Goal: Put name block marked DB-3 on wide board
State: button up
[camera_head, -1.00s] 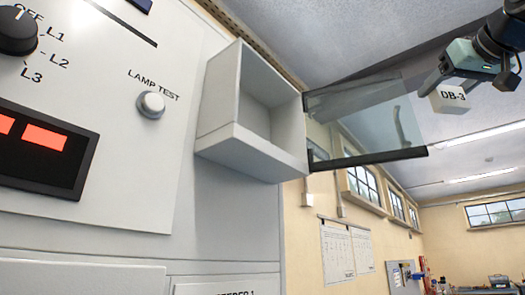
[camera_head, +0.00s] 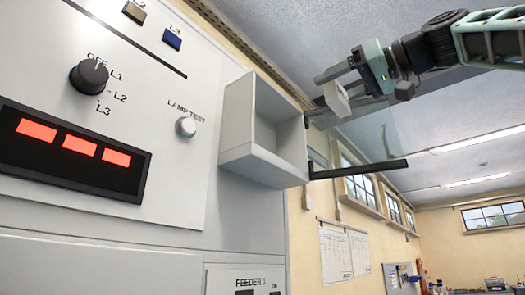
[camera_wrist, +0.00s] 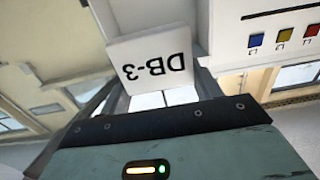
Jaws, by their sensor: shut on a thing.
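The white name block (camera_head: 337,98) is held in my gripper (camera_head: 338,84), high at the right of the panel. In the wrist view the block (camera_wrist: 150,55) shows the black label DB-3 upside down, with a finger on each side of it. My gripper is shut on the block. In the head view the block is at the upper edge of the clear door, apart from the panel face. A large pale control panel (camera_head: 90,205) fills the left; I cannot tell whether it is the wide board.
A grey open-fronted box (camera_head: 235,155) juts from the panel, with its clear dark-edged door (camera_head: 365,140) swung out right. A selector knob (camera_head: 88,76), lamp test button (camera_head: 186,126) and red display (camera_head: 78,145) are on the panel. Open room lies to the right.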

jog(key=f+p+x, duration=0.1)
jog(key=x, duration=0.4)
jog(key=p+x, duration=0.2)
jog(key=x, duration=0.4)
jog(key=f+p+x, duration=0.1)
jog(key=p+x, duration=0.1)
jog(key=x, duration=0.4)
jog(key=shift+w+a+f, duration=0.1)
jog(key=shift+w+f, duration=0.05)
jog(key=shift+f, duration=0.2)
jog(key=shift+a+f, duration=0.1)
jog(key=shift+f, duration=0.35)
notch_tip(320, 180, down, 3)
jog(key=shift+b, duration=0.65)
jog(key=shift+w+a+f, duration=0.1)
jog(key=shift+w+f, duration=0.05)
jog(key=o, duration=1)
jog(key=shift+f, duration=0.1)
